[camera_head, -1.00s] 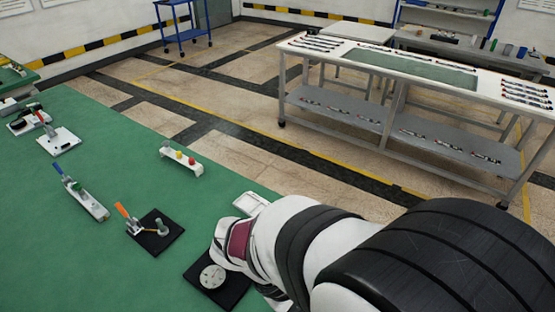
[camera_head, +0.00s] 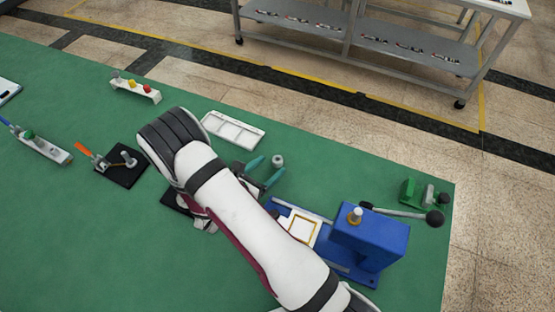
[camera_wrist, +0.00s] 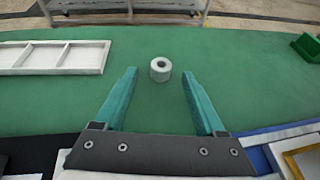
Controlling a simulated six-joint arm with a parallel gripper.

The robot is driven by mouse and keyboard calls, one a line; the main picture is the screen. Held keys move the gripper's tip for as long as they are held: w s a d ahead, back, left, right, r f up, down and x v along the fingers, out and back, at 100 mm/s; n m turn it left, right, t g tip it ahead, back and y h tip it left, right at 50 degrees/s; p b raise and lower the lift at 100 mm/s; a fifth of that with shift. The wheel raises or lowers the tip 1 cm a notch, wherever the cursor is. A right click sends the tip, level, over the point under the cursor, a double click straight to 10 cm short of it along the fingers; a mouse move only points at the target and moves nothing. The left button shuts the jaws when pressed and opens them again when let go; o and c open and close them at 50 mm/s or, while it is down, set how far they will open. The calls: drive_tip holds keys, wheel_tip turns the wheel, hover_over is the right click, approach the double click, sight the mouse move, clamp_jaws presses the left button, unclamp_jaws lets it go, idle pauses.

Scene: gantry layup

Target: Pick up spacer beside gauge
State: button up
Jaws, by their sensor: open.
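The spacer (camera_head: 277,161) is a small pale grey ring-like cylinder with a dark hole, standing upright on the green table. In the wrist view the spacer (camera_wrist: 161,69) lies between the lines of the two teal fingertips, apart from both. My gripper (camera_head: 266,171) is open and empty, its fingers pointing towards the spacer; it also shows in the wrist view (camera_wrist: 160,76). The gauge is mostly hidden behind my arm; a dark base (camera_head: 174,200) shows beside it, but I cannot make out a dial now.
A white divided tray (camera_head: 232,131) lies left of the spacer. A blue press (camera_head: 368,240) with a lever stands to the right, and a green fixture (camera_head: 411,191) is near the table's right edge. The green table (camera_head: 330,160) is clear around the spacer.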

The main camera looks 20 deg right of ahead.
sight(275, 162)
drive_tip(key=x, duration=0.3)
drive_tip(key=shift+d, duration=0.15)
clamp_jaws()
drive_tip(key=shift+r, duration=0.15)
